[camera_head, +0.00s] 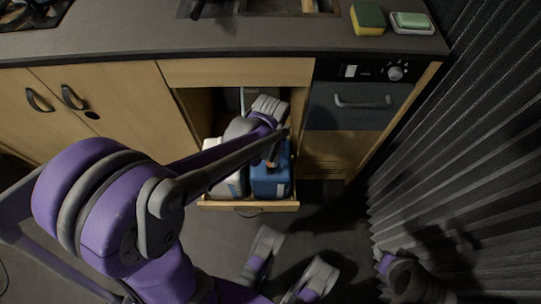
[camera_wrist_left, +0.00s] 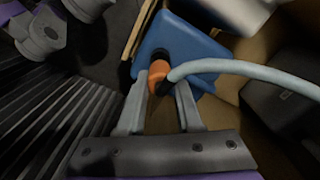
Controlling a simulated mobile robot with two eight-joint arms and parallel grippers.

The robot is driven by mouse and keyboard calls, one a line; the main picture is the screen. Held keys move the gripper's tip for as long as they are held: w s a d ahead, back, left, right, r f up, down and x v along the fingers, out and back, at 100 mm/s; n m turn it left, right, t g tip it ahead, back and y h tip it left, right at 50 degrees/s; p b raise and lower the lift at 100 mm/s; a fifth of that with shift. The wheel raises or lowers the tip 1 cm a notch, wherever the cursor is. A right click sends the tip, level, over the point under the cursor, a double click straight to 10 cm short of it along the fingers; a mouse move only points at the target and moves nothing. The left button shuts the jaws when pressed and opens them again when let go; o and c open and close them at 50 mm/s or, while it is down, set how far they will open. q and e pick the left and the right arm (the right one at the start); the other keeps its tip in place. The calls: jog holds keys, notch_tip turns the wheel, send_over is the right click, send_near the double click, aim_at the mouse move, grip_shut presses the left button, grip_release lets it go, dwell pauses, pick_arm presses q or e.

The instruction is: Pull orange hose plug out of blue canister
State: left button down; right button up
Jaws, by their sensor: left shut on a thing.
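The blue canister (camera_head: 270,184) stands in the pulled-out cabinet drawer, at its right side; it also shows in the left wrist view (camera_wrist_left: 195,45). A dark round neck is on its top. The orange hose plug (camera_wrist_left: 158,76), with a pale grey hose (camera_wrist_left: 245,70) leading off to the right, is at this neck. My left gripper (camera_wrist_left: 168,90) is shut on the plug, one finger on each side. In the head view my left gripper (camera_head: 271,156) reaches down over the canister and largely hides the plug. I cannot tell how deep the plug sits.
A white canister (camera_head: 226,184) stands left of the blue one. The drawer front (camera_head: 225,205) closes off the near side. The counter above carries a sponge (camera_head: 368,18) and a soap dish (camera_head: 408,28). A dark pleated curtain (camera_head: 440,170) hangs at the right.

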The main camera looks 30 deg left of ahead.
pick_arm(q)
jog(key=shift+r, duration=0.15)
jog(key=shift+r+p, duration=1.1)
jog(key=shift+r, duration=0.25)
